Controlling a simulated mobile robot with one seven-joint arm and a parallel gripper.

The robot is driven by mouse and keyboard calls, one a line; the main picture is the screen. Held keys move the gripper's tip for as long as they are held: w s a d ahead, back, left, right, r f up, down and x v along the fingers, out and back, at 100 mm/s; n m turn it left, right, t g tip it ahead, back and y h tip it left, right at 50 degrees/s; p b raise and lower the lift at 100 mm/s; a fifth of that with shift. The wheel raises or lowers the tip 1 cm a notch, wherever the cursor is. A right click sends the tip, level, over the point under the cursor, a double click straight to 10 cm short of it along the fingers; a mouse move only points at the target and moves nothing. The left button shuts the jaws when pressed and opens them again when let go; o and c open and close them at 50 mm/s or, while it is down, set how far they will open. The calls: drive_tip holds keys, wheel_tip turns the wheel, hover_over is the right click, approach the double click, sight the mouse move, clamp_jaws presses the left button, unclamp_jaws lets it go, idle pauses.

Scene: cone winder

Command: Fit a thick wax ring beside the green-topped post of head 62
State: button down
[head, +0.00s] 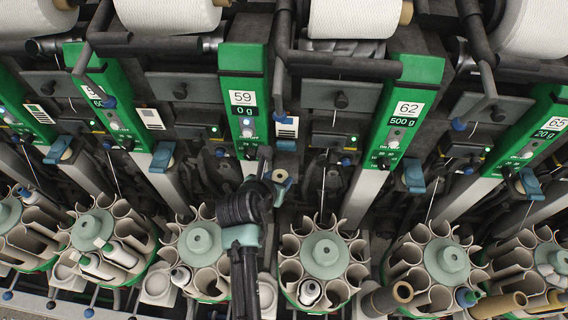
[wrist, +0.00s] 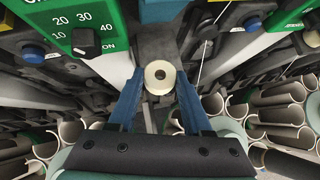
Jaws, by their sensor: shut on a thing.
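My gripper (head: 281,183) is in the middle of the head view, just right of the post of head 59. In the wrist view its two blue fingers (wrist: 160,84) are shut on a cream wax ring (wrist: 159,76) with a dark hole, held at the tips. The ring shows small in the head view (head: 280,175). The green-topped post of head 62 (head: 405,85) stands to the right of my gripper, with a "62" label and a "500 g" display. A blue part (head: 414,176) sits beside its lower right.
Head 59's green panel (head: 242,75), reading "0 g", is left of my gripper. Round magazines of beige tubes (head: 322,262) line the front. White yarn cones (head: 355,17) and dark bars (head: 340,65) run along the top. Thin threads hang between the posts.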

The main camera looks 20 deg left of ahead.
sight(282, 170)
drive_tip(key=shift+w, duration=0.55)
drive_tip(key=w, duration=0.3)
drive_tip(key=shift+w+d+r, duration=0.1)
drive_tip(key=shift+w+d, duration=0.05)
drive_tip(key=shift+f+p, duration=0.35)
drive_tip(key=shift+f, duration=0.5)
drive_tip(key=shift+f, duration=0.1)
drive_tip(key=shift+c, duration=1.7)
unclamp_jaws()
